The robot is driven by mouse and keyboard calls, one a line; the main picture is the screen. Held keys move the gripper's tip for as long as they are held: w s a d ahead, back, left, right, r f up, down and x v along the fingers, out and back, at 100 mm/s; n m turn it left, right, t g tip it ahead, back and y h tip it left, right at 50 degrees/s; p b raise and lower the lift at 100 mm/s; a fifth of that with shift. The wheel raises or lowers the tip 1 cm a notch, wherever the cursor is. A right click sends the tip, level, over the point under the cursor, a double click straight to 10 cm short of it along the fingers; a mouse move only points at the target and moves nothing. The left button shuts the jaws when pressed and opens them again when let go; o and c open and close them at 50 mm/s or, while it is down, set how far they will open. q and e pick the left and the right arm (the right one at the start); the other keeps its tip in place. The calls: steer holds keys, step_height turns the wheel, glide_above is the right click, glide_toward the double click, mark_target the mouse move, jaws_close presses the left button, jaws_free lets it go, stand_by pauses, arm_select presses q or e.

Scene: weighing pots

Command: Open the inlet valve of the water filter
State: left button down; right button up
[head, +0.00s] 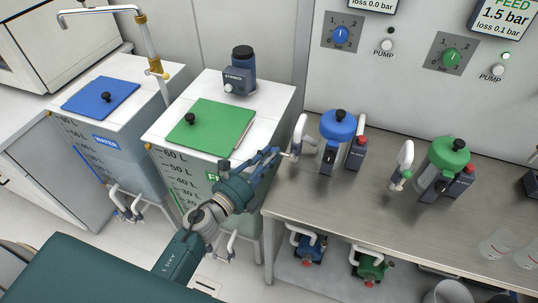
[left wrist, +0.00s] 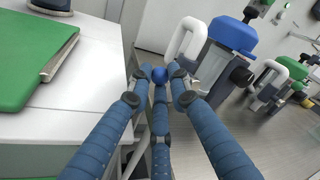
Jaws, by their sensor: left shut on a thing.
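The water filter (head: 338,125) has a blue cap and stands on the steel bench; in the left wrist view its blue cap (left wrist: 232,33) is at the upper right. A white pipe (head: 299,133) rises on its left side. My left gripper (head: 275,153) reaches to the bench's left end, at the foot of this pipe. In the left wrist view its fingers (left wrist: 160,80) are closed around a small blue ball knob (left wrist: 160,74), the inlet valve's handle. The fingers hide most of the valve, so its lever angle cannot be told. My right gripper is out of view.
A green-capped filter (head: 448,155) stands to the right on the bench (head: 400,215). The green-lidded feed tank (head: 212,128) is close to the left of my gripper. A blue-lidded water tank (head: 100,95) stands farther left. Pumps (head: 308,247) sit under the bench.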

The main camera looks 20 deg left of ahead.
arm_select(q)
steer(key=d+r+m+y+p, duration=0.1)
steer(key=r+m+p, duration=0.1)
steer(key=m+p, duration=0.2)
steer(key=d+r+m+g+y+p, duration=0.1)
steer(key=m+p, duration=0.3)
steer(key=p, duration=0.5)
steer(key=d+r+m+g+y+p, duration=0.1)
steer(key=d+r+m+y+p, duration=0.1)
steer(key=p, duration=0.5)
steer(key=shift+s+d+r+m, duration=0.1)
steer(key=shift+d+r+m, duration=0.15)
steer(key=shift+m, duration=0.35)
steer(key=shift+s+d+r+m, duration=0.15)
steer(key=shift+d+m, duration=0.2)
steer(key=shift+m, duration=0.25)
steer(key=shift+d+m+y, duration=0.5)
steer(key=shift+d+m, duration=0.1)
steer(key=shift+m, duration=0.3)
steer(key=shift+f, duration=0.1)
steer(key=c, duration=1.7)
jaws_free()
steer(key=shift+o, duration=0.4)
